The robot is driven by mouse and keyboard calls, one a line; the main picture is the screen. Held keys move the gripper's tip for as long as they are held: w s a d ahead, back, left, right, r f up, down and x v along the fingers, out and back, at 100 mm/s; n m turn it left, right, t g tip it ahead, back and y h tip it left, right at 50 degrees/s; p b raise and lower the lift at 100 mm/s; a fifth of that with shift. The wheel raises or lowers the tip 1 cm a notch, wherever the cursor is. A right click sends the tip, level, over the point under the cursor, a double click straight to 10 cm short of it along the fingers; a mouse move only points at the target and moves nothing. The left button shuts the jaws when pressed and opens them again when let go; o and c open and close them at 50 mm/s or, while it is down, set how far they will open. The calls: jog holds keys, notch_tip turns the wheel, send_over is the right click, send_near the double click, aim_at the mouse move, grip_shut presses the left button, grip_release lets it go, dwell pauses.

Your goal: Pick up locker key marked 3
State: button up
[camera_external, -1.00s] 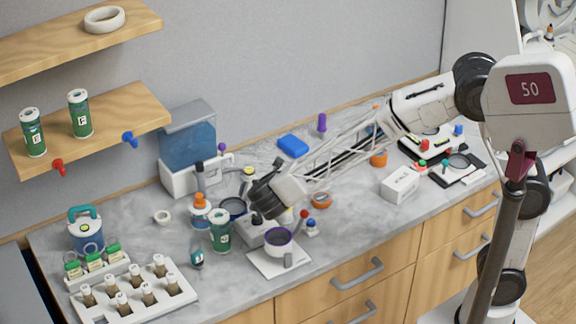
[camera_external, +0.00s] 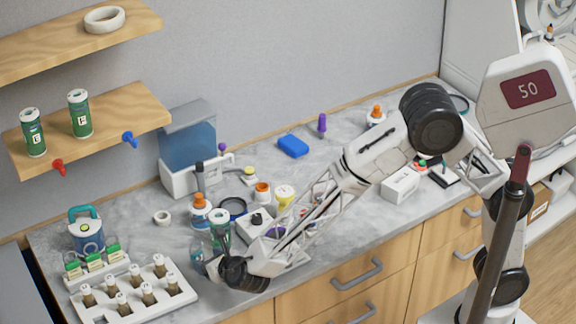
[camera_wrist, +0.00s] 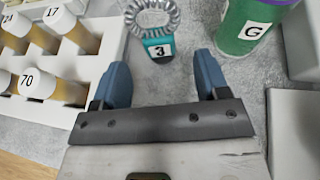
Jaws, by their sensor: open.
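The locker key shows in the wrist view as a teal tag marked 3 (camera_wrist: 160,50) with a clear grey coil band above it. It lies on the grey counter just beyond my fingertips, roughly centred between them. In the external view the key (camera_external: 198,249) is small and partly hidden near my gripper (camera_external: 213,264). My gripper (camera_wrist: 162,74) is open, with its two blue fingers apart and nothing between them. It is low over the counter, and the fingers do not appear to touch the tag.
A white rack (camera_wrist: 108,45) with numbered vials stands close on the left. A green canister marked G (camera_wrist: 248,25) stands close on the right. A box with small items (camera_external: 258,222) sits beyond the canister. Bare counter (camera_external: 150,240) lies behind the rack.

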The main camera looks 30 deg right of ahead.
aim_at(193, 254)
jog(key=shift+w, duration=0.1)
jog(key=shift+x, duration=1.2)
jog(key=shift+w+f, duration=0.1)
jog(key=shift+w, duration=0.05)
jog(key=shift+x, duration=2.45)
jog(key=c, duration=1)
